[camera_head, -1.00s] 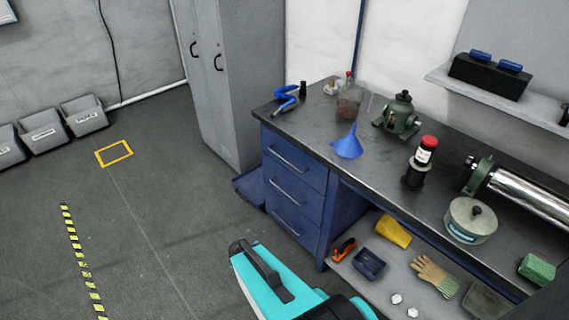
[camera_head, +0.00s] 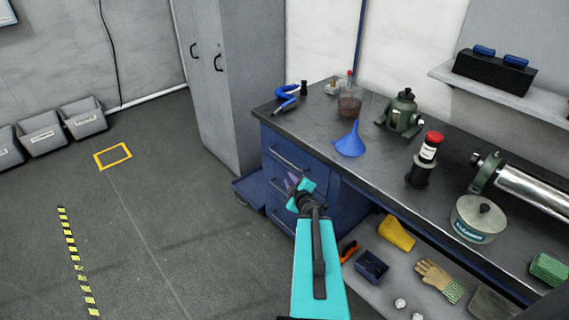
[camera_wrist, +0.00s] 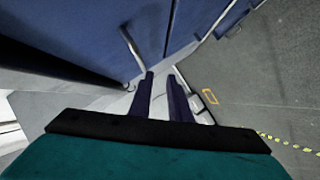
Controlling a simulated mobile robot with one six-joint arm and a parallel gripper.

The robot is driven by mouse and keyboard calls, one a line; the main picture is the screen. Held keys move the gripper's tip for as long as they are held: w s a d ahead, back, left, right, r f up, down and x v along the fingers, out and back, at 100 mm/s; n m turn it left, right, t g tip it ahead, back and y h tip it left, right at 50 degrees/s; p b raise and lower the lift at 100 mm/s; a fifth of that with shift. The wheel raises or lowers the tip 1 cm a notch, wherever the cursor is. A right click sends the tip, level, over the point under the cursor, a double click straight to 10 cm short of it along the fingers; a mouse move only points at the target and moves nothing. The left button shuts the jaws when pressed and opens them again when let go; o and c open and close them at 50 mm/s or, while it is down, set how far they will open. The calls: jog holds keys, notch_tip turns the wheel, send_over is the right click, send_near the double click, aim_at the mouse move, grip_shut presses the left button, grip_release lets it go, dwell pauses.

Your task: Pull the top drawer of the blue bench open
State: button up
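The blue bench (camera_head: 335,205) has a stack of drawers at its left end. The top drawer (camera_head: 303,172) is shut, with a bar handle (camera_head: 288,158) across its front. My gripper (camera_head: 293,182) is in front of the drawers and covers part of the middle one. In the wrist view, the two dark fingers of my gripper (camera_wrist: 161,80) are apart with nothing between them. The handle (camera_wrist: 130,42) also shows there, just beyond the fingertips and to their left, on the blue drawer front (camera_wrist: 150,22). I see no contact.
A grey locker (camera_head: 235,80) is left of the bench. The floor (camera_head: 180,220) in front is clear.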

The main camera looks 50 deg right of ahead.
aim_at(286, 161)
jog(key=shift+s+d+r+n+t+y+b, duration=0.1)
jog(key=shift+s+d+r+n+t+y, duration=0.15)
jog(key=shift+s+d+r+n, duration=0.2)
jog(key=shift+s+d+r+n+t+y+b, duration=0.1)
jog(key=shift+s+d+r+n+t+y, duration=0.1)
jog(key=shift+s+r+n+t, duration=0.3)
jog(key=shift+s+d+r+n+t+y+b, duration=0.15)
jog(key=shift+d+r+n, duration=0.15)
jog(key=shift+r, duration=0.3)
jog(key=shift+w+d+f+b, duration=0.2)
jog(key=shift+w+b, duration=0.15)
jog(key=shift+b, duration=0.45)
jog(key=shift+b+x, duration=2)
jog(key=shift+x, duration=4.5)
jog(key=shift+r, duration=0.1)
